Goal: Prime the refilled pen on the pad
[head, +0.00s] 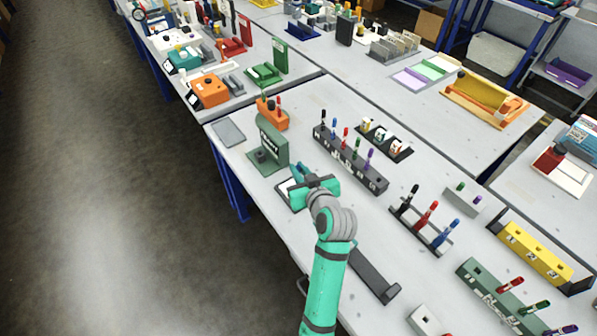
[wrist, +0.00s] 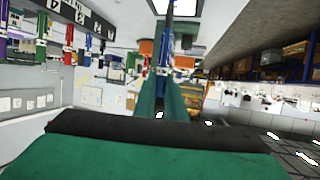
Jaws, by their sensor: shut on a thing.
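My gripper (head: 303,181) is over the near-left part of the grey table, beside the green press-like stand. In the wrist view its two green fingers (wrist: 163,98) are closed on a slim dark blue pen (wrist: 168,40). Part of the blue pen (head: 299,170) also shows at the gripper in the head view. A dark-framed pad with a pale face (head: 286,188) lies just left of and under the gripper, partly covered by it. The pen's tip is hidden, so I cannot tell whether it touches the pad.
The green stand (head: 272,141) stands close behind the pad. A dark rack with several coloured pens (head: 352,163) is to the right. A dark long tray (head: 374,272) lies right of my arm. A pen stand (head: 421,226) is further right. A grey flat tray (head: 229,132) lies at the left edge.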

